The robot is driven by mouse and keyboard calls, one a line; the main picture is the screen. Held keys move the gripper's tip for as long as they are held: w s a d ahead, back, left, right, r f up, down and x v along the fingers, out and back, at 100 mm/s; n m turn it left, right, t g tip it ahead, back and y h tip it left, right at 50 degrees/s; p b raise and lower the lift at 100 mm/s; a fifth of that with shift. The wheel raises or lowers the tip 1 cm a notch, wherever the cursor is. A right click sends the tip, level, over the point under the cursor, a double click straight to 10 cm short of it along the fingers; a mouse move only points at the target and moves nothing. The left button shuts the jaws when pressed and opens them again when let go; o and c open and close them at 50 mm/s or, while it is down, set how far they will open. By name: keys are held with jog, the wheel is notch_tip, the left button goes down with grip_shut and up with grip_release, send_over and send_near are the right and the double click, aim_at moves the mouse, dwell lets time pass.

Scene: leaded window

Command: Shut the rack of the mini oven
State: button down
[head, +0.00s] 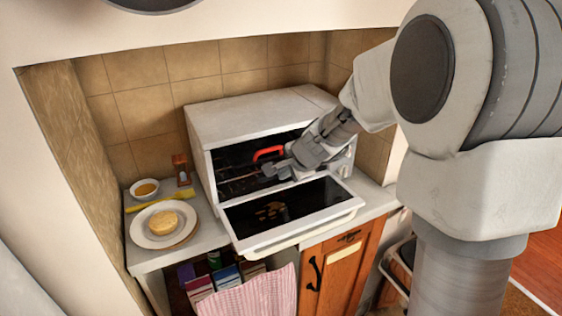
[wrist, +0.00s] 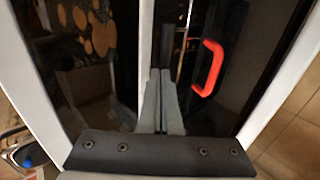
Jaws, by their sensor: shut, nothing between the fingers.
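The mini oven (head: 250,122) is a white box on the counter. Its dark glass door (head: 285,212) is folded down open toward the front, and the door also shows in the wrist view (wrist: 95,70). The wire rack (head: 238,180) shows dimly inside the dark cavity. A red handle (head: 268,153) is at the opening; in the wrist view the red handle (wrist: 209,68) is right of my fingers. My gripper (head: 270,171) is at the oven opening, above the open door. In the wrist view its fingers (wrist: 166,76) are together and empty. Most of the rack is hidden.
A white plate (head: 140,238) with a round yellow food (head: 162,222) stands on the counter left of the oven. A small bowl (head: 145,189) and an hourglass-like item (head: 182,170) are behind it. A pink cloth (head: 258,295) hangs below the counter by a wooden cabinet door (head: 340,272).

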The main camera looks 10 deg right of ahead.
jog(key=w, duration=0.1)
jog(key=w+a+p, duration=0.1)
jog(key=w, duration=0.1)
jog(key=shift+s, duration=0.1)
dwell(0.5)
